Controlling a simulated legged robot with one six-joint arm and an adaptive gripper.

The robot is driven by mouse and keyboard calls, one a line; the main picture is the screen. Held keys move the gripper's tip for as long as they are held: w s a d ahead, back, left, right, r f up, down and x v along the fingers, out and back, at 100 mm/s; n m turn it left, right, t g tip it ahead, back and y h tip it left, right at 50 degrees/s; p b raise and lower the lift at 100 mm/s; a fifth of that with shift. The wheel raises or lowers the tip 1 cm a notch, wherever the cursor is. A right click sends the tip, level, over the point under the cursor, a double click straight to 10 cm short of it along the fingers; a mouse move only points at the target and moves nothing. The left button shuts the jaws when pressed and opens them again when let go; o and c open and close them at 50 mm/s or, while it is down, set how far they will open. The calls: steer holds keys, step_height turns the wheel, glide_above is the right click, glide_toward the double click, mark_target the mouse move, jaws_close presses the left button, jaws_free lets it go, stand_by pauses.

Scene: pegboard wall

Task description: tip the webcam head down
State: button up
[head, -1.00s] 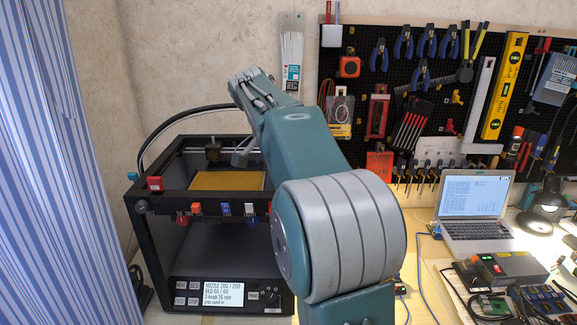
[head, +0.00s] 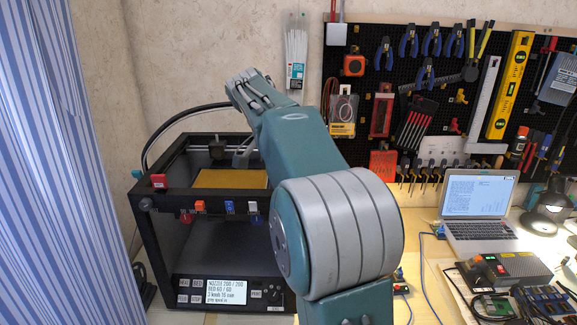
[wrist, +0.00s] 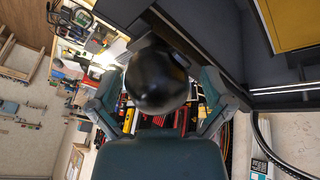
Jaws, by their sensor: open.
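A round, glossy black body, which looks like the webcam head (wrist: 157,82), fills the middle of the wrist view. My gripper (wrist: 161,92) is open, with one finger on each side of this black body. I cannot tell whether either finger touches it. In the head view my arm runs up and to the left over the 3D printer (head: 160,240). A small part of my gripper (head: 243,157) shows below the wrist, above the printer's bed. The webcam cannot be made out in the head view; my arm may hide it.
The printer's yellow bed (head: 225,179) lies inside its black frame; coloured knobs line the front bar. A pegboard (head: 455,95) with tools hangs behind. A laptop (head: 478,210) and a lamp (head: 548,200) stand on the bench at right. A striped curtain (head: 65,160) hangs at left.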

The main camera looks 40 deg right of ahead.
steer(key=v, duration=1.2)
steer(key=shift+w, duration=0.1)
steer(key=s+a+f+n+t+y, duration=0.2)
steer(key=s+a+f+n, duration=0.5)
steer(key=s+f, duration=0.4)
steer(key=s+a+f+n+t+y, duration=0.2)
steer(key=s+a+f+n+t, duration=0.2)
steer(key=s+a+f+n, duration=0.4)
steer(key=s+a+f, duration=0.2)
steer(key=s+f, duration=0.1)
steer(key=s, duration=0.1)
steer(key=shift+s+n+t+y, duration=0.3)
steer(key=shift+s+t+y, duration=0.05)
steer(key=shift+t+y, duration=0.05)
